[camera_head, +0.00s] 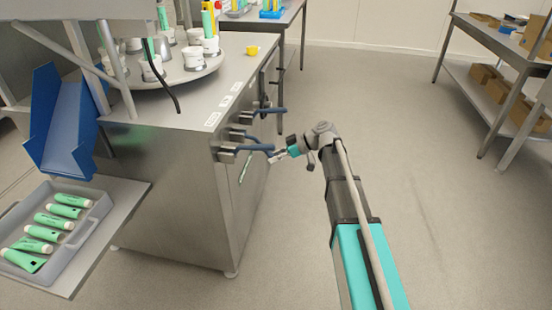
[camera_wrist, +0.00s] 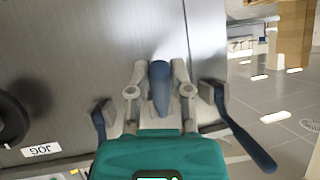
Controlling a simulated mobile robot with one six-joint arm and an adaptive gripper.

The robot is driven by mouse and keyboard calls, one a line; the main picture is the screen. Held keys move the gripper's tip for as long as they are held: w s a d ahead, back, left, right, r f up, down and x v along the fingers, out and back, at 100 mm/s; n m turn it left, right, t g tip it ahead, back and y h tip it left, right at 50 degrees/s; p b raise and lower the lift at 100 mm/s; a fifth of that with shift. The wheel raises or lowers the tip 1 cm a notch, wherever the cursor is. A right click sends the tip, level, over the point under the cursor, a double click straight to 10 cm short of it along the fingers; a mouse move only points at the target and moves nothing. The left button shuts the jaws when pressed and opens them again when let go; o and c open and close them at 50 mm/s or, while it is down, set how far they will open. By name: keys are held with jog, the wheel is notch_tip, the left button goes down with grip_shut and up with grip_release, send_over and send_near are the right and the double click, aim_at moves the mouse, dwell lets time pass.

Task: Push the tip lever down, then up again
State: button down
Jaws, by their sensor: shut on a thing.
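Several blue-handled levers stick out from the side of the steel machine (camera_head: 185,185). My gripper (camera_head: 279,157) is at the outer end of the nearest lever (camera_head: 250,147) in the head view. In the wrist view my gripper (camera_wrist: 160,75) is shut on the middle blue lever (camera_wrist: 160,92), with one finger on each side of it. Another lever (camera_wrist: 250,140) shows at right, angled away, and one more (camera_wrist: 99,122) at left, partly hidden. I cannot read which lever is the tip lever. The gripped lever looks about level.
A round turntable with white cups (camera_head: 185,75) is on top of the machine. A grey tray (camera_head: 75,240) of green tubes and a blue chute (camera_head: 60,120) stand at left. A black knob (camera_wrist: 12,120) sits near a JOG label (camera_wrist: 41,151).

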jog(key=shift+w+d, duration=0.1)
jog(key=shift+w, duration=0.2)
jog(key=c, duration=0.6)
grip_release()
jog(key=shift+f, duration=0.15)
jog(key=shift+o, duration=0.3)
jog(key=shift+s, duration=0.15)
jog(key=shift+s, duration=0.1)
